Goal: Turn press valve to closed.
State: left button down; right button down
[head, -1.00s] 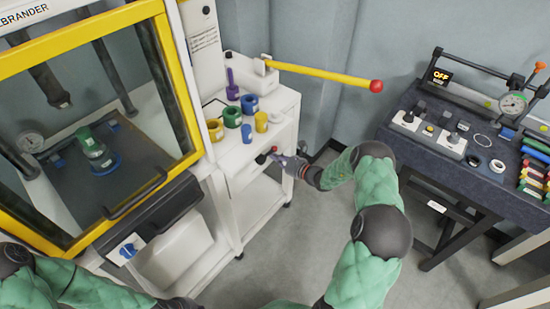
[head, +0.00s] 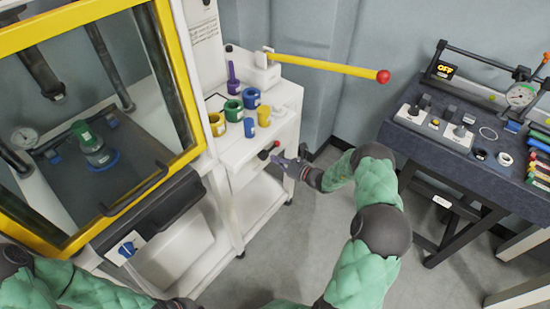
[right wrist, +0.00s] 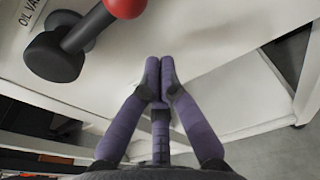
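The press valve (head: 264,155) is a black lever with a red ball end on the front of the white press stand. In the right wrist view the valve's black hub and lever (right wrist: 55,55) show at upper left, beside a partly cut-off label reading "OIL VA". The red ball (right wrist: 125,6) is at the top edge. My right gripper (head: 276,159) is just below and right of the valve. In the right wrist view its purple fingertips (right wrist: 160,75) are together with nothing visible between them, apart from the lever. My left arm shows at lower left; its gripper is out of view.
A yellow press handle with a red ball (head: 383,76) juts right above the stand. Several coloured rings and cylinders stand on the white top (head: 278,106). The yellow-framed press cabinet (head: 168,60) is at left. A dark instrument bench (head: 400,140) is at right.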

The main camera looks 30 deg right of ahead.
jog(key=p+v, duration=0.3)
jog(key=v, duration=0.7)
jog(key=shift+r, duration=0.3)
jog(key=shift+w, duration=0.15)
jog(key=s+a+f+n+g+y, duration=0.1)
jog(key=s+a+f+n+g, duration=0.25)
jog(key=a, duration=0.35)
jog(key=s+a+f+n+g+y, duration=0.2)
jog(key=s+a+f+n+g, duration=0.15)
jog(key=a, duration=0.35)
jog(key=s+a+f+n+g+y, duration=0.1)
jog(key=s+a+f+n+g, duration=0.25)
jog(key=a, duration=0.45)
jog(key=s+a+n+g+h, duration=0.2)
jog(key=s+a+n, duration=0.3)
jog(key=n, duration=0.5)
jog(key=s+a+f+n+g+h, duration=0.1)
jog(key=s+a+n+g+h, duration=0.1)
jog(key=s+a+n, duration=0.3)
jog(key=s+n+h, duration=0.1)
jog(key=s+n, duration=0.2)
jog(key=n, duration=0.2)
jog(key=shift+a+h, duration=0.3)
jog(key=shift+h, duration=0.1)
